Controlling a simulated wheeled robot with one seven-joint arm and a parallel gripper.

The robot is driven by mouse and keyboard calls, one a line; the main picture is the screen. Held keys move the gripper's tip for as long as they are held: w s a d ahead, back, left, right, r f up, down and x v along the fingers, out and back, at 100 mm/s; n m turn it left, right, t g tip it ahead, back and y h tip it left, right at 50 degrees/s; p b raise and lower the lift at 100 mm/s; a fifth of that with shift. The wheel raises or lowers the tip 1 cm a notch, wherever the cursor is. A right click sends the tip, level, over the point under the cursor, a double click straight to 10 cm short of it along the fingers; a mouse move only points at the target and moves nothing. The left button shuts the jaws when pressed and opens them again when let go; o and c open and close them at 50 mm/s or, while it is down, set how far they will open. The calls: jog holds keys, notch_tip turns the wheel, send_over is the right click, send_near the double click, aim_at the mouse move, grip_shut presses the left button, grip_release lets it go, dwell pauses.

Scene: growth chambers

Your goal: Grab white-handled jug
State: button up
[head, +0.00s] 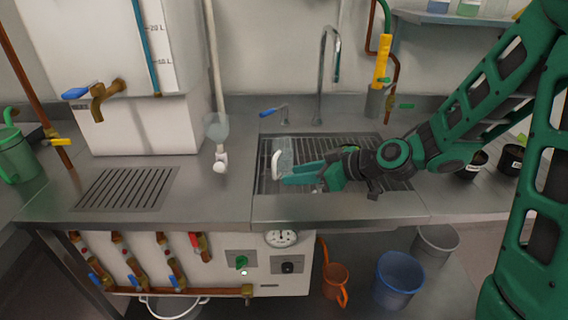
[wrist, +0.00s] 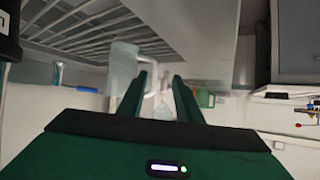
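A clear jug with a white handle (head: 277,162) stands at the left end of the slatted sink grate (head: 262,178). In the wrist view its pale translucent body (wrist: 122,66) is left of the fingers, and the white handle shows near the gap between the fingertips. My gripper (head: 284,175) points left with its tips close beside the jug's handle, partly covering the lower jug. In the wrist view my gripper (wrist: 163,77) has its two green fingers apart. I cannot tell whether a finger touches the handle.
A tall faucet (head: 322,70) and a small blue-levered tap (head: 280,113) stand behind the sink. A funnel-like vessel (head: 216,127) is to the left. A green jug (head: 18,158) stands far left. Orange jug (head: 336,282) and blue bucket (head: 398,278) are below the counter.

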aim_at(280, 163)
jog(key=shift+w+a+r+t+y, duration=0.25)
jog(key=shift+w+a+t+y, duration=0.15)
jog(key=shift+w, duration=0.35)
jog(key=shift+w+a, duration=0.2)
jog(key=x, duration=1)
jog(key=shift+w+a+r, duration=0.1)
jog(key=shift+w+a, duration=0.1)
grip_shut()
